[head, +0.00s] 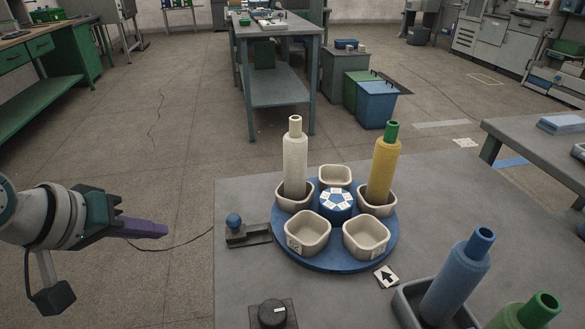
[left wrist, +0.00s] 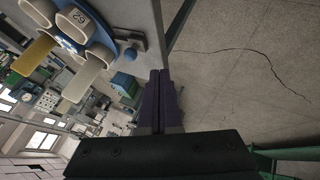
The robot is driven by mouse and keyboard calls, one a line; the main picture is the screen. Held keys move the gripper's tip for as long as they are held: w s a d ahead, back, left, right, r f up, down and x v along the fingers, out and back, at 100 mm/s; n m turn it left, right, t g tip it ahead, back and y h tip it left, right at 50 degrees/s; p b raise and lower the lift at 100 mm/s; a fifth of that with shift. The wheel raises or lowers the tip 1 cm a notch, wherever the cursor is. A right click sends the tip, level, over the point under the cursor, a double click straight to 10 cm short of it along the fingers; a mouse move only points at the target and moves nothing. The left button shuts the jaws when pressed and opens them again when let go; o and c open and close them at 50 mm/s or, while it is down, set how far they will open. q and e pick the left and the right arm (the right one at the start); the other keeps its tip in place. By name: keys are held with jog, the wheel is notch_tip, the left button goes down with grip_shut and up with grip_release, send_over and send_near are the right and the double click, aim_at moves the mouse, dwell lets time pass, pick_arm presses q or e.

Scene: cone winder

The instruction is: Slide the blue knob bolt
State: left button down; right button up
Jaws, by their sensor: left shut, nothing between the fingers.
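The blue knob bolt (head: 234,222) stands at the left edge of the grey table (head: 245,290), a round blue knob on a dark slide plate beside the blue turntable (head: 340,264). It also shows in the left wrist view (left wrist: 129,54), upper middle. My left gripper (head: 166,231) has purple fingers, shut and empty. In the head view it is left of the table edge, apart from the knob. In the left wrist view its fingers (left wrist: 160,72) point up the picture, with the knob to their left. My right gripper is not in view.
The turntable carries several cream cups; a cream cone (head: 295,158) and a yellow cone (head: 383,170) stand in two of them. A black dial (head: 272,313) sits at the table front. A blue cone (head: 458,277) stands in a grey tray at right. Open floor lies left.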

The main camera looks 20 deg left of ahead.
aim_at(234, 224)
pick_arm(q)
jog(key=w+d+f+b, duration=0.1)
jog(key=w+f, duration=0.1)
jog(key=w, duration=0.1)
jog(key=w+d+f+b, duration=0.1)
jog(key=w+f, duration=0.1)
jog(key=w+d+f+b, duration=0.1)
jog(key=w+f+b, duration=0.1)
jog(key=w, duration=0.1)
jog(key=shift+w+d+f, duration=0.3)
jog(key=shift+d+f, duration=0.05)
jog(key=w+d, duration=0.2)
jog(key=d, duration=0.1)
jog(key=shift+d, duration=0.15)
jog(key=shift+s, duration=0.1)
